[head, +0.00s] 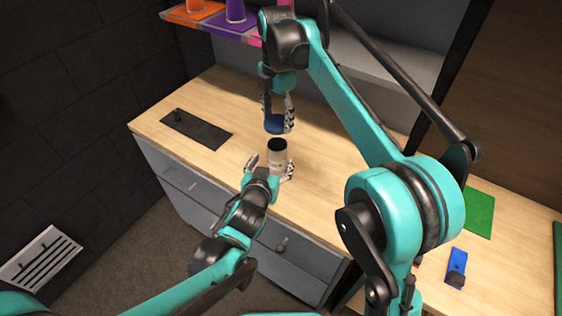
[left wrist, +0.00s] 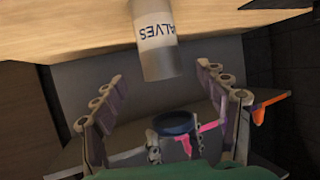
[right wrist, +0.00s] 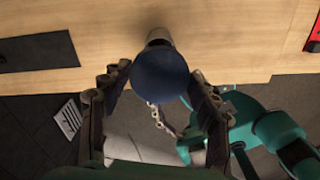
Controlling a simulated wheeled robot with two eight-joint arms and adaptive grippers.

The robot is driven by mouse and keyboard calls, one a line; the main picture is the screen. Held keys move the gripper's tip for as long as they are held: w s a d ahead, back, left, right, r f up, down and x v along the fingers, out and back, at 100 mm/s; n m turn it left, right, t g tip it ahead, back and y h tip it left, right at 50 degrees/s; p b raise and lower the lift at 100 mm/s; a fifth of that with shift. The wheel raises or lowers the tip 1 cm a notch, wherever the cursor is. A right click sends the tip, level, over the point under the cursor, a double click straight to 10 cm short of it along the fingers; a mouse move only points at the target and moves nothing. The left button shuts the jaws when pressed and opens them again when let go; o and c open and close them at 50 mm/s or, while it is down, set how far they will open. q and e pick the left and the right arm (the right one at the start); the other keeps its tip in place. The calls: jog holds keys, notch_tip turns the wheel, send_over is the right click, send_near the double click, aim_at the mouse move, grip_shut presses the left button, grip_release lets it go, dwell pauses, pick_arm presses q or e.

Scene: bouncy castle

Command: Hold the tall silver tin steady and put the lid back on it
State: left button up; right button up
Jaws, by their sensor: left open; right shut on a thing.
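The tall silver tin (head: 278,157) stands upright on the wooden worktop near its front edge, its dark open top facing up. In the left wrist view the tin (left wrist: 158,40) shows a pale label with the letters "ALVES". My left gripper (head: 270,171) is open, with its fingers on either side of the tin's lower part; contact cannot be told. My right gripper (head: 279,120) is shut on the dark blue round lid (head: 275,125) and holds it above the tin, apart from it. The lid (right wrist: 160,75) covers much of the tin in the right wrist view.
A dark flat panel (head: 196,129) with a small knob lies on the worktop to the left. A shelf (head: 215,25) with orange and purple cones is above the back. A green mat (head: 479,212) and a blue item (head: 456,268) lie at the right. Drawers are below the front edge.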

aim_at(279, 147)
pick_arm(q)
jog(key=x, duration=1.2)
dwell(0.3)
grip_shut()
dwell(0.5)
